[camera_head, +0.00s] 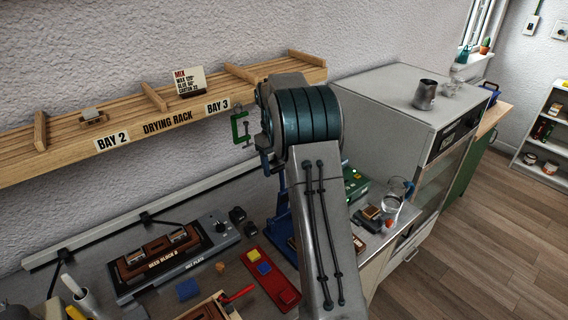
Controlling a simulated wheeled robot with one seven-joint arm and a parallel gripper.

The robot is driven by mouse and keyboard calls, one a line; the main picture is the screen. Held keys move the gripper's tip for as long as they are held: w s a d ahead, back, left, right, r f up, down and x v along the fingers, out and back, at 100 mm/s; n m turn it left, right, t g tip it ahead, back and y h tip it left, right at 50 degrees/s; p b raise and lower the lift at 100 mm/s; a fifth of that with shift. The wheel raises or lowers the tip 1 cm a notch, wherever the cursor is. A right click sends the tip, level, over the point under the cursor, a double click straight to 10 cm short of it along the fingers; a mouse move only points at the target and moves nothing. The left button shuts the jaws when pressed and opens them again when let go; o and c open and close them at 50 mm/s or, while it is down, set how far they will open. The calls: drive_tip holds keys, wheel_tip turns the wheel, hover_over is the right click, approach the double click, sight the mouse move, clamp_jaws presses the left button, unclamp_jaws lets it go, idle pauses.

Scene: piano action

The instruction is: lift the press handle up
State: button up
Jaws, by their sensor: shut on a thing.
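My own grey arm, with a teal ringed joint, fills the middle of the view and hides what lies behind it. My gripper and its fingertips are hidden behind the arm. A blue frame (281,222), which looks like part of the press, stands on the bench just left of my arm's lower link. Only its left side shows. The press handle cannot be made out, so its position and its contact with my gripper cannot be told.
A hot plate (205,240) with a brown block (158,253) and a red tray (268,278) lie left of my arm. A wooden drying rack (60,140) hangs above. A green box (355,183), a glass jug (392,197) and a grey cabinet (385,95) are to the right.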

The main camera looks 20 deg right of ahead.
drive_tip(key=shift+w+a+f, duration=0.3)
drive_tip(key=shift+f, duration=0.3)
drive_tip(key=o, duration=1.2)
drive_tip(key=shift+c, duration=0.2)
drive_tip(key=shift+o, duration=1.2)
drive_tip(key=shift+w+f, duration=0.1)
drive_tip(key=shift+w, duration=0.25)
wheel_tip(320, 180, up, 14)
drive_tip(key=w+b, duration=0.1)
drive_tip(key=shift+w+a, duration=0.15)
drive_tip(key=shift+w, duration=0.15)
